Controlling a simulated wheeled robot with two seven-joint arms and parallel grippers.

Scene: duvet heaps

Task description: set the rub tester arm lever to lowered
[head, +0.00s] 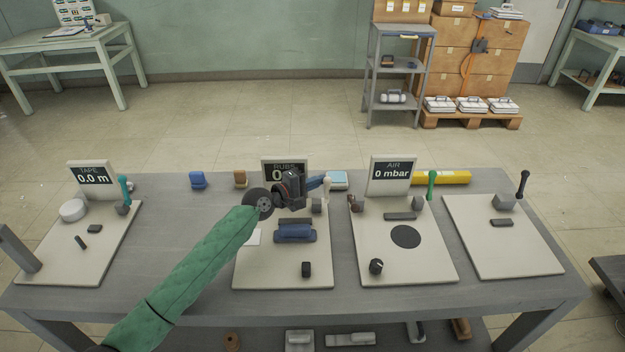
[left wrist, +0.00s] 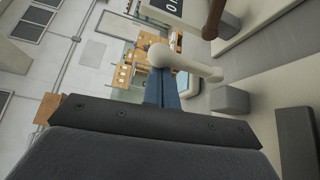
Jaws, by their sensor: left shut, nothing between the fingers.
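The rub tester (head: 283,278) is the pale board with the "RUBS" display (head: 272,170), partly hidden by my left arm. Its white lever (head: 327,190) rises from a grey block (head: 316,204) at the board's back right. My left gripper (head: 322,182), with blue fingers, is shut and empty beside the upper part of the lever. In the left wrist view, the lever's rounded white end (left wrist: 161,55) overlaps the tips of the blue fingers (left wrist: 166,92); I cannot tell if they touch. The grey block (left wrist: 230,99) shows to the right. My right gripper is out of view.
A blue roller-like part (head: 295,233) and a black knob (head: 306,269) sit on the same board. The "AIR" board (head: 440,270) with a green lever (head: 432,184) stands to the right. The "TAPE" board (head: 70,262) is at left. Bare table separates the boards.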

